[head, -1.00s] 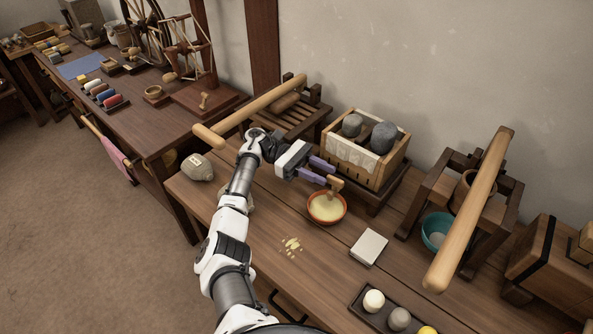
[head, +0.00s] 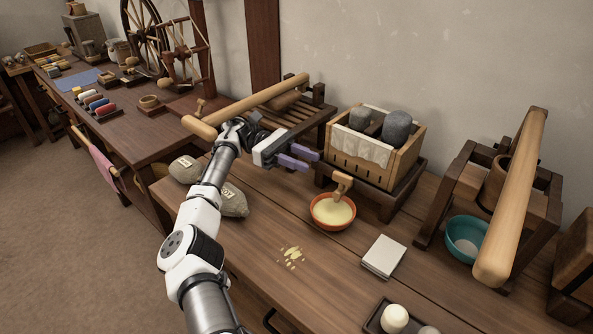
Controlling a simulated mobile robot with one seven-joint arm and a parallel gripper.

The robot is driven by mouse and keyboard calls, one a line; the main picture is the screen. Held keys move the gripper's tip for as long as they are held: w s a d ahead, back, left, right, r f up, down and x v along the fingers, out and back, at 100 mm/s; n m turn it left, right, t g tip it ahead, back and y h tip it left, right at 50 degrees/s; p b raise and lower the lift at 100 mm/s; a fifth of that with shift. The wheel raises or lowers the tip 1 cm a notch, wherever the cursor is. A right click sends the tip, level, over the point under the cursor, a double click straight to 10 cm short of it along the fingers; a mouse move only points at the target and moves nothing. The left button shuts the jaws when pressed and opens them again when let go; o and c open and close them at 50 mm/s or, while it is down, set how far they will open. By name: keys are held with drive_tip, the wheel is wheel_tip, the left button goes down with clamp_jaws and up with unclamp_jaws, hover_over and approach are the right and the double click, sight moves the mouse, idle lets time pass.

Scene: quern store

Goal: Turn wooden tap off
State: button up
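The wooden tap (head: 342,184) sticks out low at the front of a slatted wooden press box (head: 400,160). It stands over an orange bowl (head: 318,216) with pale yellow contents. Whether any liquid runs from the tap is too small to tell. My gripper (head: 306,160) has two purple fingers with a gap between them. It is empty, above and to the left of the tap, clear of it. The fingers point right, toward the front of the press box.
Labelled sacks (head: 232,203) sit by my arm. A lever press (head: 512,200) with a teal bowl (head: 454,241) stands right; another long lever (head: 245,107) crosses behind my gripper.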

drive_tip(key=b, duration=0.2)
drive_tip(key=a+b, duration=0.1)
drive_tip(key=b, duration=0.2)
drive_tip(key=shift+w+f, duration=0.25)
drive_tip(key=shift+w, duration=0.15)
drive_tip(key=shift+a+r+b, duration=0.1)
drive_tip(key=shift+r+b, duration=0.2)
drive_tip(key=shift+b, duration=0.05)
